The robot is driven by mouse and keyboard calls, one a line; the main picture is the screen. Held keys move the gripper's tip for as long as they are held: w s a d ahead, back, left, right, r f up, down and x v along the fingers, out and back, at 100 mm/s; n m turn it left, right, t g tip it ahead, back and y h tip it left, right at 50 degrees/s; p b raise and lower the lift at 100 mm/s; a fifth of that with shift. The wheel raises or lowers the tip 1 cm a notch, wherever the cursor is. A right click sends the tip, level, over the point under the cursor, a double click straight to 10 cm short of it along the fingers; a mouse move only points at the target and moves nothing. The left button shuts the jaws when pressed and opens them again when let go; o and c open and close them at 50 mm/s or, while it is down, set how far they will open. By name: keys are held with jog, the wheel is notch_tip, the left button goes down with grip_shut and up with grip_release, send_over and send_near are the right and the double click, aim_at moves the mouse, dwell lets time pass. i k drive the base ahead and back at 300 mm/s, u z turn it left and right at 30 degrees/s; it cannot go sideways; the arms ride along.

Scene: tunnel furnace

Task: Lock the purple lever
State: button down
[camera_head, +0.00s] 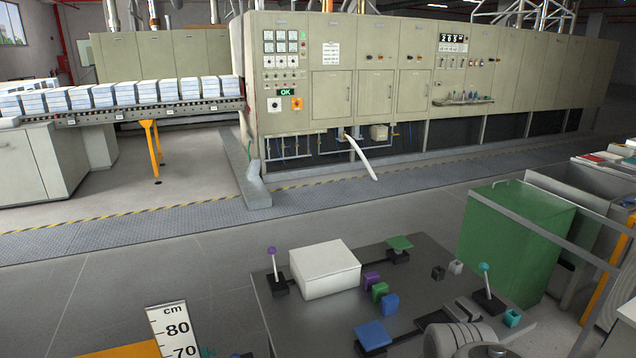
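The purple lever (275,266) stands at the far left part of a dark table (320,325). It has a purple ball on a thin pale rod, rising from a small black base. The rod leans slightly to the left. Whether it is locked cannot be told from this view. My gripper is not in view. A rounded grey part at the bottom right of the table looks like part of my arm, well away from the purple lever.
A white box (325,268) stands right beside the lever. Purple, green and blue blocks (379,291) lie mid-table. A blue pad (372,335), a green pad (399,243) and a cyan-topped lever (487,285) are also there. A green cabinet (510,240) stands behind right.

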aim_at(272, 249)
jog(key=u, duration=0.55)
jog(key=k, duration=0.65)
jog(key=u, duration=1.05)
jog(key=i, duration=1.55)
jog(key=z, duration=0.25)
